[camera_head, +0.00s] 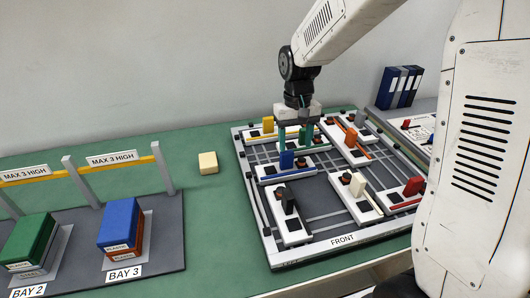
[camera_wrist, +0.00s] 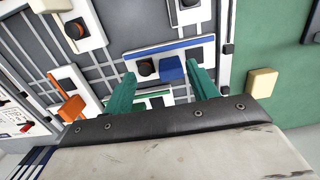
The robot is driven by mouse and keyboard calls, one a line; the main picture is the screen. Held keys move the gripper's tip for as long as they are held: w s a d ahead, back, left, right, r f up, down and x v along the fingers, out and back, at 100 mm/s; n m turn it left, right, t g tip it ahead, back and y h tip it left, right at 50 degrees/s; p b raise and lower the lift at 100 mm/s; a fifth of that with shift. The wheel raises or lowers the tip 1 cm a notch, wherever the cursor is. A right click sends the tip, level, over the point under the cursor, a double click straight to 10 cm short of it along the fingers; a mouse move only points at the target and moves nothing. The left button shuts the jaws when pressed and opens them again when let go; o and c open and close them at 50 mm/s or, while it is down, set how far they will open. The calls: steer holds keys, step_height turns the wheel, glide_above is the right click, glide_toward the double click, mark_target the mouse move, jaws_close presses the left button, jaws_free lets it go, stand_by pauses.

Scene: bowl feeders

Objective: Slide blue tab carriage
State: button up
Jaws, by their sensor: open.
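The blue tab carriage is a white block with a blue stripe, a dark round knob and an upright blue tab (camera_head: 286,160). It sits in the left-middle part of the framed board. In the wrist view the blue tab (camera_wrist: 172,70) appears between my green fingertips, nearer the right one, with the knob (camera_wrist: 146,67) to its left. My gripper (camera_head: 295,146) is open and empty, pointing down over the board close to the tab. It also shows in the wrist view (camera_wrist: 160,73). I cannot tell whether the fingertips reach down beside the tab or are still above it.
Other carriages crowd the board, with orange (camera_head: 351,137), cream (camera_head: 358,184), red (camera_head: 413,186), dark (camera_head: 289,200) and yellow (camera_head: 268,124) tabs. The board's rim (camera_head: 342,239) reads FRONT. A loose cream block (camera_head: 208,163) lies left of it. Stacked boxes (camera_head: 120,228) stand further left.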

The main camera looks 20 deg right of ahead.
mark_target(287, 152)
steer(key=shift+w+a+r+t, duration=0.15)
steer(key=shift+w+r, duration=0.05)
steer(key=shift+w, duration=0.45)
steer(key=shift+w+a+r+t, duration=0.15)
steer(key=shift+w, duration=0.45)
steer(key=shift+d+f, duration=0.15)
steer(key=shift+d, duration=0.1)
steer(key=f, duration=0.3)
steer(key=a+f, duration=0.1)
steer(key=f, duration=0.2)
steer(key=shift+a+f, duration=0.1)
steer(key=shift+f, duration=0.55)
